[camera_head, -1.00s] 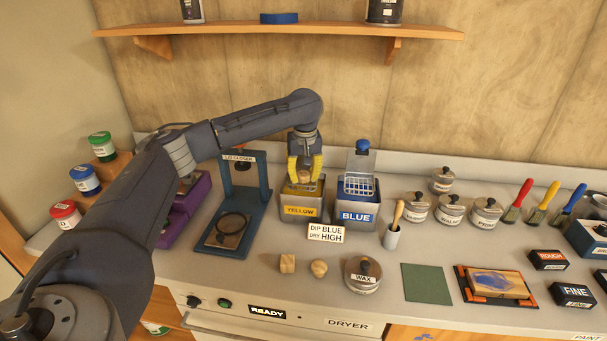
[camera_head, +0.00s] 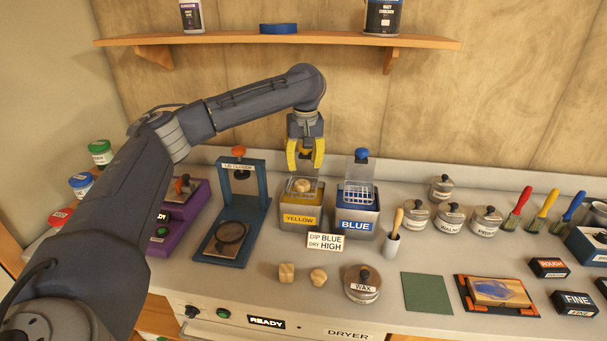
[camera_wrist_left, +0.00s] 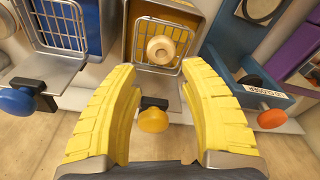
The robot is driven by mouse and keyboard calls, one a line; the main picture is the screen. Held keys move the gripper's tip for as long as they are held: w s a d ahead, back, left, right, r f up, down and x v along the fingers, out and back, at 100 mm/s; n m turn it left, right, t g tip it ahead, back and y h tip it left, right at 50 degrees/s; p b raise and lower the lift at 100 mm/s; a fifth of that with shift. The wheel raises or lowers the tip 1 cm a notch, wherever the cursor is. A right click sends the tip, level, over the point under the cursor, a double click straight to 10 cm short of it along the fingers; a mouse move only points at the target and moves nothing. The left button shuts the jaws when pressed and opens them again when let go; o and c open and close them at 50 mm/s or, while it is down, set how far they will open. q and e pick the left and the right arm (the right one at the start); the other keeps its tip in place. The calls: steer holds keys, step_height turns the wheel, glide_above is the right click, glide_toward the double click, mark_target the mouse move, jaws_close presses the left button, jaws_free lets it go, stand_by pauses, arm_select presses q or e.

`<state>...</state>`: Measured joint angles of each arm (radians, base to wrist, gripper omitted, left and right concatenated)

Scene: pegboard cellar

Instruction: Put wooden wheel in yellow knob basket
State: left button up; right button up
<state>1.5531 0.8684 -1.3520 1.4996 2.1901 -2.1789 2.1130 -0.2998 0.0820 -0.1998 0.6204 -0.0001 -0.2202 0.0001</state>
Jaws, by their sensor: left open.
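The wooden wheel (camera_head: 303,186) is a pale round piece with a centre hole. It rests in the wire basket of the yellow tank (camera_head: 299,221), and the wrist view shows the wheel (camera_wrist_left: 161,49) lying on the basket's mesh (camera_wrist_left: 145,68). The yellow knob (camera_wrist_left: 153,120) shows on its bracket in the wrist view; my gripper hides it in the head view. My left gripper (camera_head: 304,168) is open and empty above the basket, fingers pointing down, apart from the wheel. My right gripper is in neither view.
A blue tank (camera_head: 355,224) with a blue-knobbed basket stands close on the right. A teal lid-closer press (camera_head: 257,200) stands close on the left. A dip sign (camera_head: 325,243), two small wooden pieces (camera_head: 287,272) and a wax tin (camera_head: 362,285) lie in front. A shelf (camera_head: 340,37) is above.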

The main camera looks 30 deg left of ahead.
arm_select(q)
steer(key=shift+s+d+r, duration=0.1)
steer(key=shift+r, duration=1.15)
steer(key=shift+s+d+r, duration=0.1)
steer(key=shift+r, duration=1.15)
